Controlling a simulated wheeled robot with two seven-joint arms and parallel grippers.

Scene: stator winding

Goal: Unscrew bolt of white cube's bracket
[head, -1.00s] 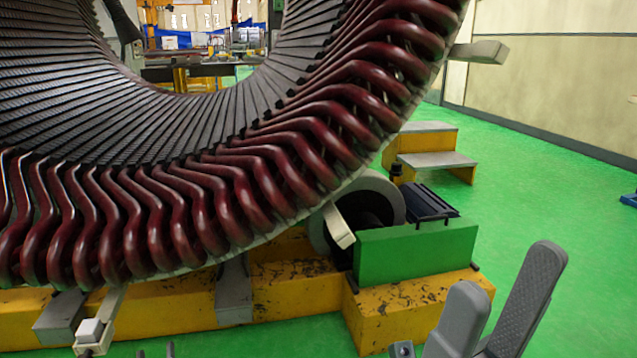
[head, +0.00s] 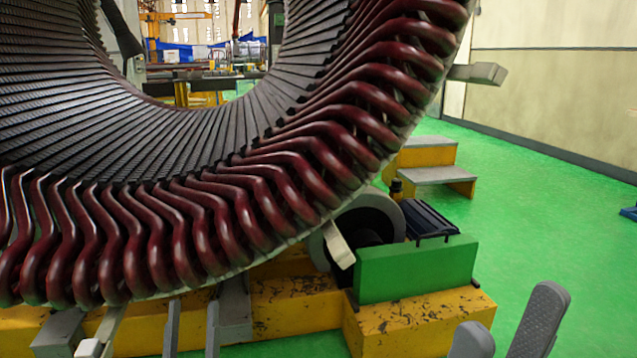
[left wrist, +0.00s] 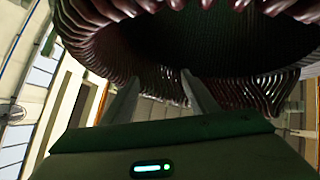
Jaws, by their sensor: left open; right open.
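The white cube (head: 89,348) sits at the bottom left of the head view, cut by the frame's lower edge. It is on a light grey bracket (head: 109,325) that hangs below the stator's lower rim. The bracket's bolt cannot be made out. My left gripper (head: 193,312) is open and empty, upright to the right of the cube, apart from it in the picture. In the left wrist view its open fingers (left wrist: 161,85) point towards the dark stator, with nothing between them. My right gripper (head: 510,318) is open and empty at the bottom right, far from the cube.
The large stator (head: 150,230) with dark red coils fills the left and middle. It stands over a worn yellow base (head: 300,298). A green block (head: 415,270) and a roller (head: 375,222) are at the right. Green floor (head: 560,230) is open further right.

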